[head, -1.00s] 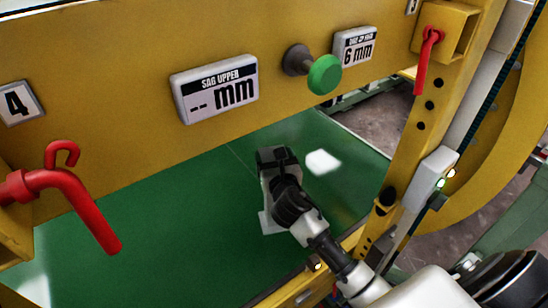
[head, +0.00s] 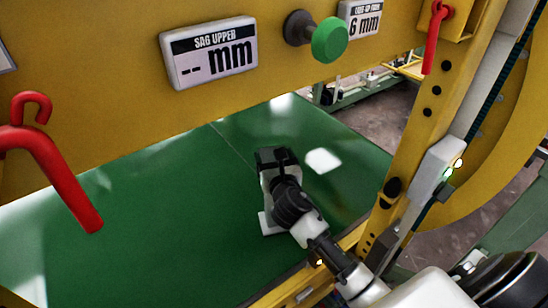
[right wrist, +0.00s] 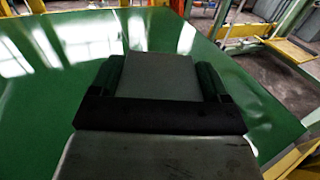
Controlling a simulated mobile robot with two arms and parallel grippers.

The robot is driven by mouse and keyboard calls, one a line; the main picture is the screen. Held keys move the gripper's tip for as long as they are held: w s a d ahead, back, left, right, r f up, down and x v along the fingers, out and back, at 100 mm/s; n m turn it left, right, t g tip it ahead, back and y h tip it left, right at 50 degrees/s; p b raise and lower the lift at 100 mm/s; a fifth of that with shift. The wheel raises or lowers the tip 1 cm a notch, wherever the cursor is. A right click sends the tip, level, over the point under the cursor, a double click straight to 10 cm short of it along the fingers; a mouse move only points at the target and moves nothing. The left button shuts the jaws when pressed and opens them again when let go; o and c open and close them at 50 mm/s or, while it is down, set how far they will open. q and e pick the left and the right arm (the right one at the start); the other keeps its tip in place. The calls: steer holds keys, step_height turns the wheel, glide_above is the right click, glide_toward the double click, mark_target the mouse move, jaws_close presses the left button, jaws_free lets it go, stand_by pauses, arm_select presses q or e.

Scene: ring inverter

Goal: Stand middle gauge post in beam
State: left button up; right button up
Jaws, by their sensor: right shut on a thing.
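My right gripper (head: 277,158) is over the green surface, in front of the yellow beam (head: 110,112) in the head view. In the right wrist view its dark fingers (right wrist: 158,82) are shut on a flat grey piece (right wrist: 158,77), which I take to be the gauge post. Its lower part is hidden, so its full shape cannot be told. A pale plate (head: 266,222) shows beside the gripper; I cannot tell what it belongs to. My left gripper is out of view. No post standing in the beam shows.
The beam carries a "SAG UPPER -- mm" display (head: 209,52), a green knob (head: 330,40) and a "6 mm" display (head: 366,20). A red bent handle (head: 55,165) sticks out at left. A yellow perforated upright (head: 412,140) stands at right. The green surface (head: 150,220) is clear.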

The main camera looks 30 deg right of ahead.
steer(key=shift+f, duration=0.35)
steer(key=o, duration=1.6)
steer(key=shift+o, duration=0.6)
steer(key=shift+s+f, duration=0.1)
steer(key=b+v, duration=0.2)
steer(key=v, duration=0.8)
steer(key=shift+s+b, duration=0.35)
